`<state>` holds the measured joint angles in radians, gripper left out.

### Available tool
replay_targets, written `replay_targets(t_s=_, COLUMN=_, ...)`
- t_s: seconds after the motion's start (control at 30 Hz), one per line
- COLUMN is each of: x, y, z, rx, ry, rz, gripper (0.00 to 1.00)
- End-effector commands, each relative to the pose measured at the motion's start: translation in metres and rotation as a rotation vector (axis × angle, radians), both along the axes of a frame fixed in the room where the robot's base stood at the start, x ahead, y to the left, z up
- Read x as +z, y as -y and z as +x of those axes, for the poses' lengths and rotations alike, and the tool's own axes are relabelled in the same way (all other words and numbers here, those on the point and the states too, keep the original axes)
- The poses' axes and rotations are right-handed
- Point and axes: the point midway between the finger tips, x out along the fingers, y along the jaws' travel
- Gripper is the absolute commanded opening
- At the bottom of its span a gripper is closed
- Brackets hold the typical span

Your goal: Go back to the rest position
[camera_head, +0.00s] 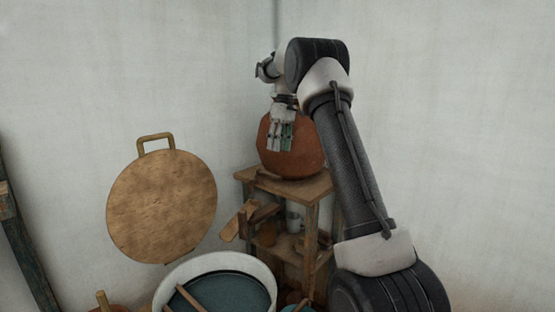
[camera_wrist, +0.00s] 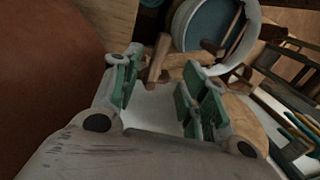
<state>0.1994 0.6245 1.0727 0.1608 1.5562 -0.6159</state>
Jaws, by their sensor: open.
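My gripper (camera_head: 281,136) hangs fingers-down at the end of my raised arm, in front of a round brown clay pot (camera_head: 305,150) on a wooden stand. In the wrist view my gripper (camera_wrist: 158,88) is open, its green-padded fingers apart with nothing held between them. The clay pot (camera_wrist: 45,70) fills the left side of the wrist view, close beside the fingers. Whether the gripper touches the pot cannot be told.
The wooden stand (camera_head: 283,186) holds small vessels on its lower shelf. A white-rimmed tub (camera_head: 170,284) of dark liquid stands in front, with a stick in it. A round wooden board (camera_head: 162,205) with a handle is at the left. The upper wall area is clear.

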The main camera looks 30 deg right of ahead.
Motion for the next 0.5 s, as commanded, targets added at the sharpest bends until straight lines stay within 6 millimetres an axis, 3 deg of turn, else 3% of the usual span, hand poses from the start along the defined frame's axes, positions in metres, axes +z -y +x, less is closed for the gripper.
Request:
replay_targets(t_s=0.13, x=0.0109, y=0.002, z=0.001, rx=0.0, ry=0.0, rz=0.0, gripper=0.43)
replay_targets(t_s=0.5, x=0.0123, y=0.0021, z=0.0009, rx=0.0, ry=0.0, rz=0.0, gripper=0.43)
